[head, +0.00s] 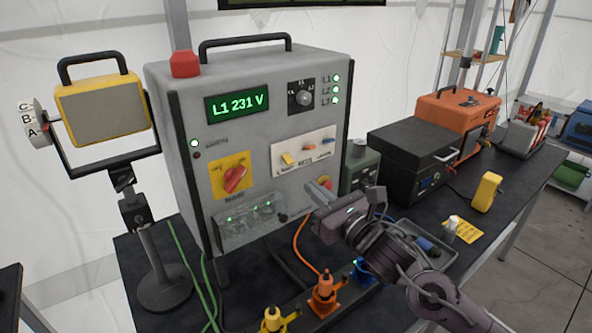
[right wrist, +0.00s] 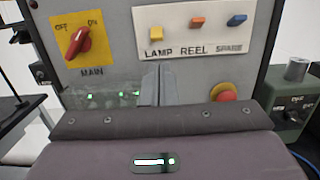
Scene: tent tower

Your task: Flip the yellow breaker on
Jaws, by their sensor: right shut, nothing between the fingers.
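The yellow breaker (head: 287,159) is the left lever of three on a white panel on the grey cabinet's front. In the right wrist view the yellow breaker (right wrist: 156,34) stands above the label LAMP, beside an orange lever (right wrist: 197,22) marked REEL and a blue one (right wrist: 236,20) marked SPARE. I cannot tell for certain whether it is on or off. My right gripper (head: 314,192) is shut and empty in front of the cabinet, below the panel. Its closed fingers (right wrist: 157,83) point at the cabinet below the yellow breaker, apart from it. My left gripper is out of view.
A red MAIN switch (right wrist: 77,42) is turned toward ON. A red stop button (right wrist: 223,92) sits right of my fingers. A clear cover (head: 250,222) is low on the cabinet. A yellow-framed lamp (head: 102,108) stands at left, a black case (head: 405,155) at right.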

